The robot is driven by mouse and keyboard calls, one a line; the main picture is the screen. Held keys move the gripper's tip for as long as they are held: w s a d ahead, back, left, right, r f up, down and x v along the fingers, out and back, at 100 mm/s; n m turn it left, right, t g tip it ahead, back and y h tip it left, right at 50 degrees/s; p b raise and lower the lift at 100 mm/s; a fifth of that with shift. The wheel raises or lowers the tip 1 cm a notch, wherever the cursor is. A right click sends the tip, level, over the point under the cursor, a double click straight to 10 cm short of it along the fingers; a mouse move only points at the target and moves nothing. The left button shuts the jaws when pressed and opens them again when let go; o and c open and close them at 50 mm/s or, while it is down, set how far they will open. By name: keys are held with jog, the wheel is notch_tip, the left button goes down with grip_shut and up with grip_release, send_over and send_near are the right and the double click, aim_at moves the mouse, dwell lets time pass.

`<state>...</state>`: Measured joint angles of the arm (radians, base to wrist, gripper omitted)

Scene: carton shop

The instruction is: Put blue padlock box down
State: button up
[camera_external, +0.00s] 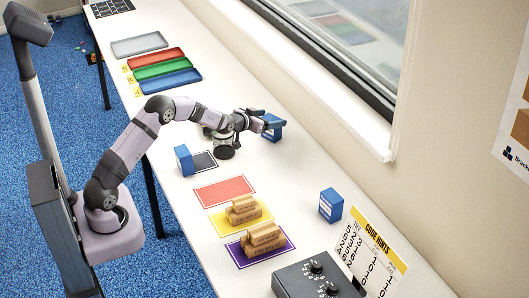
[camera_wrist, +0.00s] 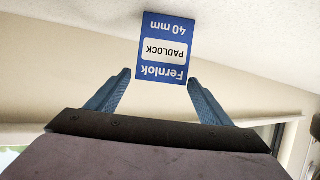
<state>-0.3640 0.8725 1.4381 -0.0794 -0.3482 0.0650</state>
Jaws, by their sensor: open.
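A blue padlock box (camera_external: 271,133) stands on the white table near the window-side wall. In the wrist view the box (camera_wrist: 166,48) reads "Fernlok PADLOCK 40 mm" upside down. My gripper (camera_external: 260,119) is open, its blue fingers reaching toward the box. In the wrist view the fingers (camera_wrist: 160,77) are spread on either side of the box's near edge, with a gap on the left; contact on the right is unclear. Two more blue boxes stand on the table, one by the dark mat (camera_external: 184,160) and one farther right (camera_external: 330,205).
The dark mat (camera_external: 205,160), red mat (camera_external: 225,190), yellow mat (camera_external: 222,222) and purple mat (camera_external: 241,259) form a row. Wooden-coloured cartons (camera_external: 243,211) lie on the last two. A knobbed device (camera_external: 315,280) and a code sign (camera_external: 372,250) stand at right. Trays (camera_external: 165,65) lie at the far end.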

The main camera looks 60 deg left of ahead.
jog(key=b+v, duration=0.2)
jog(key=v, duration=0.8)
jog(key=shift+s+d+r, duration=0.15)
jog(key=shift+s+d, duration=0.05)
jog(key=shift+s, duration=0.1)
jog(key=s+d+f+g+h+p, duration=0.1)
jog(key=s+d+g, duration=0.1)
jog(key=s+d, duration=0.3)
jog(key=s+d+f+m+g+h+p, duration=0.1)
jog(key=s+d+g, duration=0.1)
jog(key=s+d, duration=0.3)
jog(key=s+d+f+m+g+h+p, duration=0.1)
jog(key=s+d+g+h+p, duration=0.1)
jog(key=s+d, duration=0.3)
jog(key=shift+s+d+f, duration=0.3)
jog(key=shift+d, duration=0.25)
jog(key=s+d+g, duration=0.1)
jog(key=s, duration=0.2)
jog(key=s+d+m+g+p, duration=0.1)
jog(key=s, duration=0.2)
jog(key=s+d+g, duration=0.1)
jog(key=s+d, duration=0.1)
jog(key=s, duration=0.1)
jog(key=shift+f+h, duration=0.3)
jog(key=shift+h, duration=0.1)
jog(key=s+d+m+g+p, duration=0.1)
jog(key=s+d+g, duration=0.1)
jog(key=s, duration=1)
jog(key=shift+d+g+p, duration=0.35)
jog(key=shift+g, duration=0.45)
